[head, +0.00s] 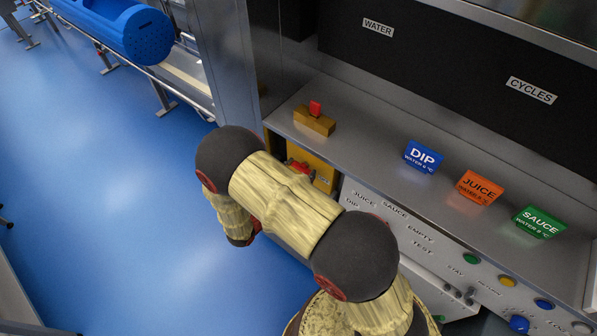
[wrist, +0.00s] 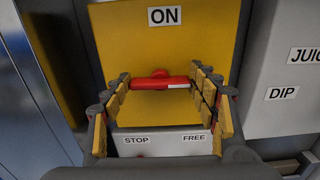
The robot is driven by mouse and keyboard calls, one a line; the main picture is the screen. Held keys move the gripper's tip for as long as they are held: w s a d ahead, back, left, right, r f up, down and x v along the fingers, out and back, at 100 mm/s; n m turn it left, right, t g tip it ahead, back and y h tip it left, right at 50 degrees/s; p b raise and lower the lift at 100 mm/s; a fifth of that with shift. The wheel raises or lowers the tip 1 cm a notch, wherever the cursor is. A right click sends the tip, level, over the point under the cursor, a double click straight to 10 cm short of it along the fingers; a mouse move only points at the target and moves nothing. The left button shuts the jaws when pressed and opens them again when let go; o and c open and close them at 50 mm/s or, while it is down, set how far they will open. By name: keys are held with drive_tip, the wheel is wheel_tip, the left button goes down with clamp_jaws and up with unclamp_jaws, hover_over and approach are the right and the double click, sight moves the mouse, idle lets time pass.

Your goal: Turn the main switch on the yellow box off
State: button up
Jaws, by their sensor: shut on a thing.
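The yellow box (wrist: 112,47) fills the middle of the wrist view, with an "ON" label (wrist: 164,16) above its red switch handle (wrist: 150,83). The handle lies horizontal, with a white mark towards its right end. My gripper (wrist: 161,80) has its fingers at the two ends of the handle and is shut on it. In the head view the yellow box (head: 322,178) is on the front below the steel shelf, partly hidden by my arm. The handle shows there as a small red part (head: 300,168); my fingers are hidden.
A white plate (wrist: 165,142) marked "STOP" and "FREE" sits below the handle. The grey panel with "JUICE" and "DIP" labels (wrist: 283,93) stands close right. On the steel shelf (head: 365,135) are a yellow block with a red top (head: 314,122) and blue, orange and green signs.

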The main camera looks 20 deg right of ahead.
drive_tip(key=o, duration=1.2)
drive_tip(key=shift+c, duration=0.2)
drive_tip(key=shift+a, duration=0.1)
drive_tip(key=v, duration=1.1)
drive_tip(key=shift+s+a, duration=0.25)
drive_tip(key=shift+a, duration=0.05)
